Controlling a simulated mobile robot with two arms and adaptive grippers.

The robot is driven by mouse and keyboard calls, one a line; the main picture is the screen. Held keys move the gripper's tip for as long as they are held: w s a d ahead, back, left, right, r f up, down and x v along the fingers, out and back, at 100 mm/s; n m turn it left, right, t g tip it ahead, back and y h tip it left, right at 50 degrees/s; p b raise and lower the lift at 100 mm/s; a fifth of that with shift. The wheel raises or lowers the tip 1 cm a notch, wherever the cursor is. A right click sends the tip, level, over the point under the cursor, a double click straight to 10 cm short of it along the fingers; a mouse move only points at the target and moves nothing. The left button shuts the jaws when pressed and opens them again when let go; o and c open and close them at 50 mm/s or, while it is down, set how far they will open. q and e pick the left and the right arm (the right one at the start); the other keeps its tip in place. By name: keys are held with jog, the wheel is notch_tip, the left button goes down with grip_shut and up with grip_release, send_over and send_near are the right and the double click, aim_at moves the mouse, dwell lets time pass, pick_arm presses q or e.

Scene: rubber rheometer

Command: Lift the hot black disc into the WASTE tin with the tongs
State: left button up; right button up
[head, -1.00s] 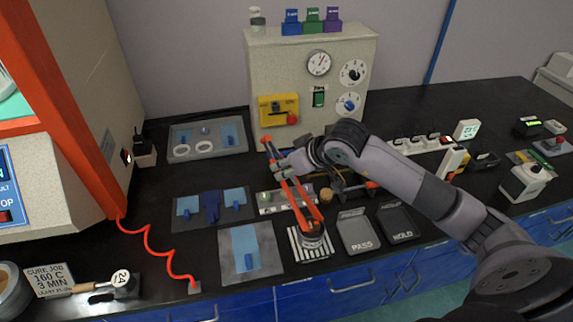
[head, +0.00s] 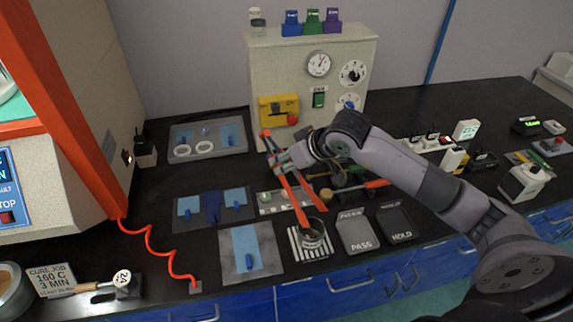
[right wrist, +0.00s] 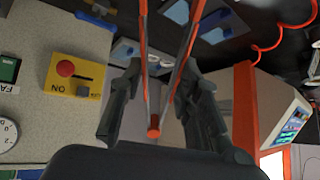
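My right gripper (head: 283,157) is closed around the orange-handled tongs (head: 288,183), which slant down toward the front of the bench. In the right wrist view, the fingers (right wrist: 160,90) flank the two tong arms (right wrist: 145,55), with the orange joined end between them. The tong arms stand apart. Their lower ends are at a small grey round tin (head: 314,243) on a striped mat; one is over its mouth and the other near its far right rim. I cannot read a label on the tin. I cannot make out the black disc. My left gripper is out of view.
The PASS tray (head: 358,233) and HOLD tray (head: 398,224) lie right of the mat (head: 296,245). A grey sheet with blue film (head: 228,262) lies left. Tools crowd the bench behind the tongs, below the tester (head: 285,65). A red coiled cord (head: 155,252) is at left.

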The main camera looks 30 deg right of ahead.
notch_tip(320, 180, up, 8)
jog(key=p, duration=0.2)
jog(key=shift+p, duration=0.3)
jog(key=shift+f, duration=0.15)
